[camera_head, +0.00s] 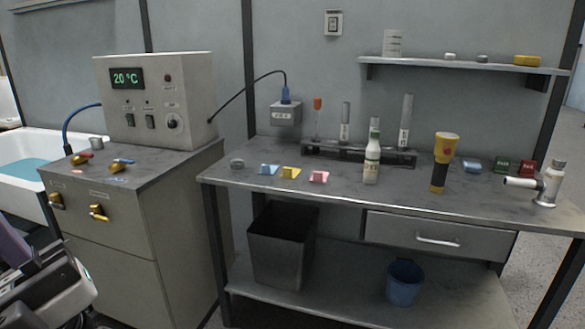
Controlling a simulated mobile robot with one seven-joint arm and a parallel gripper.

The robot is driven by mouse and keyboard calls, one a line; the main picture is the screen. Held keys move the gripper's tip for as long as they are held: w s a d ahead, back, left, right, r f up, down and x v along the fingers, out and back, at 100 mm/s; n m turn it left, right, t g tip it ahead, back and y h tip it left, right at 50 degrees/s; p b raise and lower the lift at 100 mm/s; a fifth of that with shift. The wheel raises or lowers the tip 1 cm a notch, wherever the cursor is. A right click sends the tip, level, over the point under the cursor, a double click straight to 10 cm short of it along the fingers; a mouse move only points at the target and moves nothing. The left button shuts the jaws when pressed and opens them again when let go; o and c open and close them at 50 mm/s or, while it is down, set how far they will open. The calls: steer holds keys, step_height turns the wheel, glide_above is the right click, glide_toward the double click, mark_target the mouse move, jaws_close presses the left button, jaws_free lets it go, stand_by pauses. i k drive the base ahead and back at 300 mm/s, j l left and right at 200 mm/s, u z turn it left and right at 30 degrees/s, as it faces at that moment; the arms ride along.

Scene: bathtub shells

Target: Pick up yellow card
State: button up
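The yellow card (291,173) is a small, slightly bent piece lying near the front left part of the grey workbench top (335,190). A blue card (269,169) lies just to its left and a pink card (318,177) just to its right, with small gaps between them. Nothing covers the yellow card. Dark and white parts of my own arm show at the lower left, well away from the bench. No gripper fingers can be made out there.
Behind the cards stands a dark rack (358,153) with tall tubes. A bottle (372,155) and a yellow flashlight (442,160) stand to the right. A control box (158,100) sits on the left cabinet. The bench front before the cards is clear.

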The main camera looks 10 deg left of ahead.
mark_target(291, 173)
steer(key=i+l+u, duration=0.1)
steer(key=i+l, duration=0.25)
steer(key=i+l+u, duration=0.1)
steer(key=i+l, duration=0.25)
steer(key=i+l+u, duration=0.1)
steer(key=i+l, duration=0.25)
steer(key=l, duration=0.2)
steer(key=i+l+u, duration=0.15)
steer(key=i+l, duration=0.15)
steer(key=l, duration=0.15)
steer(key=i+l, duration=0.25)
steer(key=i, duration=0.15)
steer(key=i+l+u, duration=0.1)
steer(key=i+l, duration=0.15)
steer(key=i, duration=0.15)
